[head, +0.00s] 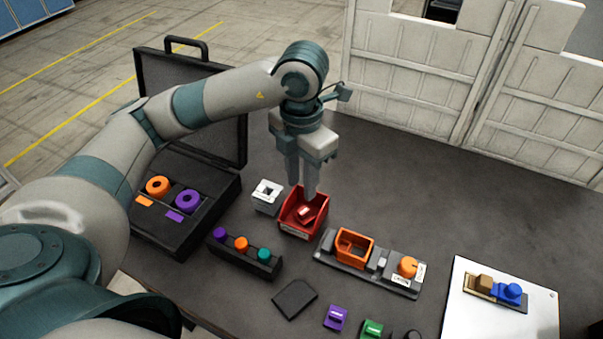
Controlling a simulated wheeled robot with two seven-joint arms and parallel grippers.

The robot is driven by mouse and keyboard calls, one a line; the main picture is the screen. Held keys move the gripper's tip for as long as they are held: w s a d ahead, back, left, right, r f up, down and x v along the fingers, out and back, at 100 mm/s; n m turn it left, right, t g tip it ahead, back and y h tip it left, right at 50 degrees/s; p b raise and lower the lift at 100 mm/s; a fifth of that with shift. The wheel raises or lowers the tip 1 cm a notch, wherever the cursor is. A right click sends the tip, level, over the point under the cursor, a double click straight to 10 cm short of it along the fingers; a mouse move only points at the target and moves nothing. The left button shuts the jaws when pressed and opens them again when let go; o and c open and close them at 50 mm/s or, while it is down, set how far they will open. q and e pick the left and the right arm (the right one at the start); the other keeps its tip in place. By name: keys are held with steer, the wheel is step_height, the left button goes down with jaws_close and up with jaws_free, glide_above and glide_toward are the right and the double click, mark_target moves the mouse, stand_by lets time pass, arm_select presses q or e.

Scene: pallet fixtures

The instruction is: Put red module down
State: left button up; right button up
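The red module (305,212) lies inside a small red bin (289,224) on the dark table. My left gripper (301,188) points down over the back part of this bin. Its two fingers are apart with a gap between them, and I see nothing held there. The fingertips are close to the module, and I cannot tell whether they touch the bin's back wall. My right gripper is not in view.
A white block (267,193) stands just left of the bin. An open black case (185,247) is further left. A dark rack with coloured knobs (241,244) and a grey fixture with an orange bin (353,247) are nearby. The table's back right is clear.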

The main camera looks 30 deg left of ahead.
arm_select(q)
steer(key=shift+r, duration=1.5)
